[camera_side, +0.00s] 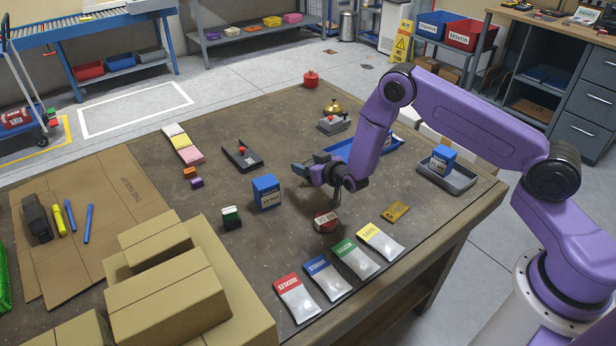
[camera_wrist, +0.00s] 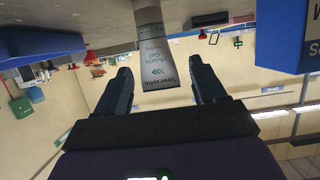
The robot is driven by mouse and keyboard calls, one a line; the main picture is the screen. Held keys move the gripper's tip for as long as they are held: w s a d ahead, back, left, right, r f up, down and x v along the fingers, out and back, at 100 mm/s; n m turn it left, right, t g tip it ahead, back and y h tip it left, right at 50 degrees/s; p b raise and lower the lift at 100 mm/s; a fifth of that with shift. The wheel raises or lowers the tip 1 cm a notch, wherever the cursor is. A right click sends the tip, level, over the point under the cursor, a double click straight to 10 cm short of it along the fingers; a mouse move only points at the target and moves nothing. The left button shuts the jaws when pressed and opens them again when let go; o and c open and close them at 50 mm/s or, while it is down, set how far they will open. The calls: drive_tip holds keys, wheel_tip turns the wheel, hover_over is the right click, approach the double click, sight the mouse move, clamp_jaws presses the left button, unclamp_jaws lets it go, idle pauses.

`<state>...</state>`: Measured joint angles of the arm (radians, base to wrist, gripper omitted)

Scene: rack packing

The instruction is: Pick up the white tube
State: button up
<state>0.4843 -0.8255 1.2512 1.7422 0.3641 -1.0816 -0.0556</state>
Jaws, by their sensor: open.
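The white tube (camera_wrist: 156,62) shows in the wrist view, where the picture appears upside down. It has a pale label with teal print and stands between my two fingers, with a gap on each side. My gripper (camera_wrist: 162,72) is open, and its dark fingers do not appear to touch the tube. In the side view my gripper (camera_side: 308,168) is low over the middle of the table and points left. I cannot make out the tube there; the gripper probably hides it.
A blue box (camera_side: 267,192) stands left of my gripper, and a round red-and-white tin (camera_side: 325,221) sits in front of it. Several flat sachets (camera_side: 328,278) lie near the front edge. A blue tray (camera_side: 346,148) lies behind my arm. Cardboard boxes (camera_side: 168,300) fill the front left.

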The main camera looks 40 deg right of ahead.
drive_tip(key=shift+x, duration=1.15)
drive_tip(key=c, duration=1)
drive_tip(key=shift+r, duration=0.15)
